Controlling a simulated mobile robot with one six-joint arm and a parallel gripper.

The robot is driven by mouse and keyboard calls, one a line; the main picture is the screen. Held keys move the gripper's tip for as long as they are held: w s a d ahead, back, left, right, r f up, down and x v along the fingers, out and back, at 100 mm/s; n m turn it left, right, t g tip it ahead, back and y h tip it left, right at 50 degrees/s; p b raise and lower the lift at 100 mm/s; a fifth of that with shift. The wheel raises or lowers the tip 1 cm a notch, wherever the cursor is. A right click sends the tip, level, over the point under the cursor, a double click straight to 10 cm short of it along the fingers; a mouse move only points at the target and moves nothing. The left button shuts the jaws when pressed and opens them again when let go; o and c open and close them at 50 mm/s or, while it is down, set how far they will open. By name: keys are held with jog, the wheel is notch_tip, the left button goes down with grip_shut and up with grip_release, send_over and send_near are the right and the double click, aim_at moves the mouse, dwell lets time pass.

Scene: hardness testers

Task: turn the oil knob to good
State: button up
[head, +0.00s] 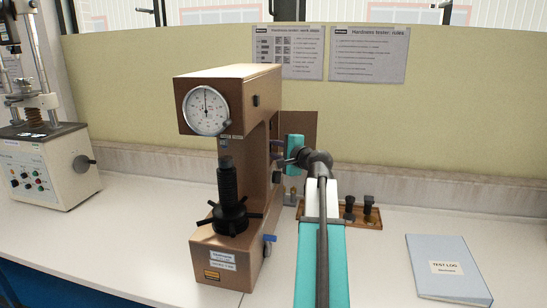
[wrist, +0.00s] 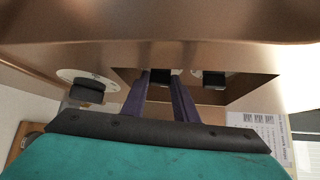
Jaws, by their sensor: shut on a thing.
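The brown hardness tester (head: 238,90) stands on the bench, its round dial facing me in the head view. My gripper (head: 277,152) is at the tester's right side, below the head of the machine. In the wrist view my gripper (wrist: 161,76) has its two dark fingers reaching up to a recess in the brown body, close together on a small knob that they mostly hide. A black knob on a white round plate (wrist: 88,92) is left of the fingers, apart from them. I cannot read any knob's label or the good mark.
Another dark part (wrist: 213,80) sits in the recess right of the fingers. A wooden tray (head: 368,223) with small black-topped parts is behind my arm. A blue test log (head: 447,268) lies at the right. A white tester (head: 50,165) stands at the left. The bench front right is clear.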

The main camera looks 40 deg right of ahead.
jog(key=shift+f+n+t+h+b, duration=0.35)
jog(key=shift+n+t+b, duration=0.2)
jog(key=shift+b, duration=2)
jog(key=shift+r+n+t+b, duration=0.15)
jog(key=shift+n+t+b, duration=0.15)
jog(key=shift+b, duration=0.55)
jog(key=o, duration=1.1)
jog(key=shift+c, duration=0.2)
jog(key=shift+r+m+g+p, duration=0.35)
jog(key=shift+m+g+p, duration=0.25)
jog(key=shift+p, duration=2.15)
jog(key=m+g+y+p, duration=0.1)
jog(key=p, duration=0.3)
jog(key=m+g+p, duration=0.1)
jog(key=p, duration=0.4)
jog(key=shift+d+r+y, duration=0.1)
jog(key=shift+r+y, duration=0.2)
jog(key=shift+y, duration=0.05)
jog(key=m+g+p, duration=0.1)
jog(key=p, duration=0.2)
jog(key=g+y+p, duration=0.1)
jog(key=p, duration=0.2)
jog(key=shift+w+d+r+m+y, duration=0.2)
jog(key=shift+r+m+y, duration=0.05)
jog(key=shift+m+y, duration=0.1)
jog(key=shift+p, duration=0.5)
